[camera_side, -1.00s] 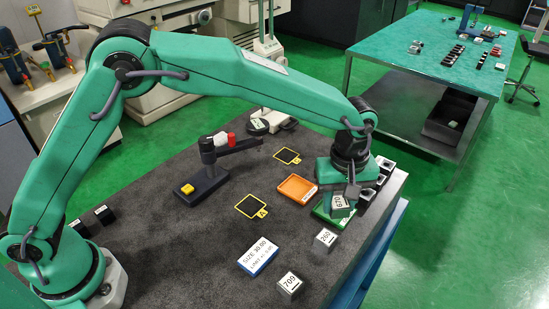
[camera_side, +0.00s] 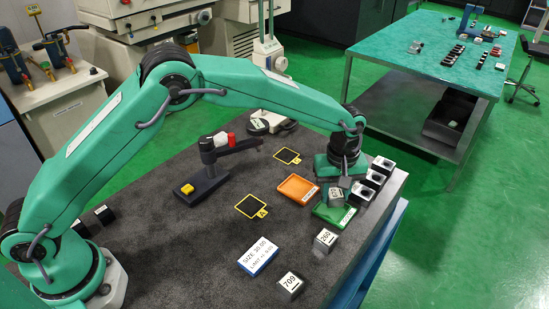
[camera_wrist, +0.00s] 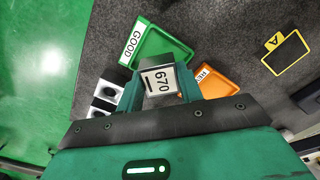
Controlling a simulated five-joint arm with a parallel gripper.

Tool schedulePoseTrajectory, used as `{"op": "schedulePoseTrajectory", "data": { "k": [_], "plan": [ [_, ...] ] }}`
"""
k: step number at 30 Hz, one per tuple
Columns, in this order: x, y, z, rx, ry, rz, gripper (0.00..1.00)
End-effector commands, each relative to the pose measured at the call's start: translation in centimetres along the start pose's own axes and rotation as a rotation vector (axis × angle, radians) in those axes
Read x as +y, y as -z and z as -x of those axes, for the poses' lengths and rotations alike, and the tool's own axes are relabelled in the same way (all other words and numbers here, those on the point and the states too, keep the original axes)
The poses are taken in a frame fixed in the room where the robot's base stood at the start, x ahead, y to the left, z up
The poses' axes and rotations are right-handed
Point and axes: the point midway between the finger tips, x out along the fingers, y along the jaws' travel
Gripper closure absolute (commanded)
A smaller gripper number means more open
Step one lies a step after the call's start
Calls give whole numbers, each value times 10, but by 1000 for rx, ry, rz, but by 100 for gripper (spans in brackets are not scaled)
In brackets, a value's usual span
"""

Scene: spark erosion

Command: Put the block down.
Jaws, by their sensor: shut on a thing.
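My gripper (camera_side: 343,183) is shut on a grey metal block (camera_side: 335,197) with a white label. The label reads 670 on the block in the wrist view (camera_wrist: 158,84), where my gripper (camera_wrist: 160,75) has it between the jaws. In the side view the block overlaps the green tray (camera_side: 347,218); how high it is above the tray is hard to tell. The green tray, marked GOOD, also shows in the wrist view (camera_wrist: 165,40), with the block at its near end. The orange tray (camera_side: 297,188) lies to the left, partly hidden in the wrist view (camera_wrist: 218,82).
Blocks 260 (camera_side: 325,241) and 709 (camera_side: 290,285) stand in front. A size card (camera_side: 258,257) lies left of them. Several black-and-silver blocks (camera_side: 375,179) line the right edge. A gauge stand (camera_side: 205,183) and yellow-framed squares (camera_side: 250,207) are to the left.

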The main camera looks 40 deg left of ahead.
Motion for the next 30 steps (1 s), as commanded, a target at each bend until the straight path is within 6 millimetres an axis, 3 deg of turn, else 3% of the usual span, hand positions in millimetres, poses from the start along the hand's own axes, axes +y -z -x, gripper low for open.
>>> {"op": "schedulePoseTrajectory", "data": {
  "k": [7,23,24,30],
  "plan": [
    [0,0,-25,0,1,0,98],
    [0,0,-32,0,-1,0,98],
    [0,0,-33,0,0,0,58],
    [0,0,-33,0,1,0,55]
  ]
}}
